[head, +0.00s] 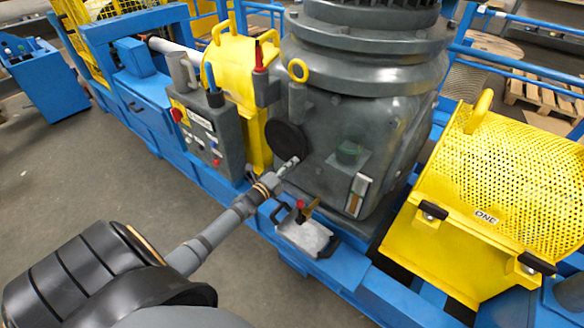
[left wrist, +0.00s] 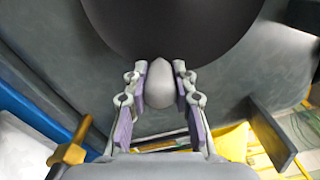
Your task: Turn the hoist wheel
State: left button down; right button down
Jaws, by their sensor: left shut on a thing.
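The hoist wheel (head: 285,137) is a dark round disc on the front of the grey machine housing. In the left wrist view the black wheel (left wrist: 170,25) fills the top middle. A rounded grey handle knob (left wrist: 158,88) stands out near its lower edge. My left gripper (head: 288,165) reaches in from the lower left to the wheel's lower edge. In the left wrist view the fingers of my left gripper (left wrist: 160,70) stand on either side of the knob and are shut on it. The fingertips cover part of the knob. My right gripper is in neither view.
A grey control box (head: 203,135) stands left of the wheel. Below it, a small pale box (head: 305,235) with a red knob sits on the blue frame (head: 350,268). A yellow perforated guard (head: 500,190) is at right. The floor (head: 110,180) at left is clear.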

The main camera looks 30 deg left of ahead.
pick_arm(q)
jog(key=shift+w+a+f+m+b, duration=0.1)
jog(key=shift+a+f+m+b, duration=0.35)
jog(key=shift+m, duration=0.45)
jog(key=shift+s+a+f+m+b, duration=0.1)
jog(key=shift+a+f+m+b, duration=0.4)
jog(key=shift+m, duration=0.4)
jog(key=shift+w+a+f+m+b, duration=0.1)
jog(key=shift+a+f+m+b, duration=0.35)
jog(key=shift+m, duration=0.45)
jog(key=c, duration=1.1)
grip_release()
jog(key=s, duration=1.2)
jog(key=shift+a, duration=0.45)
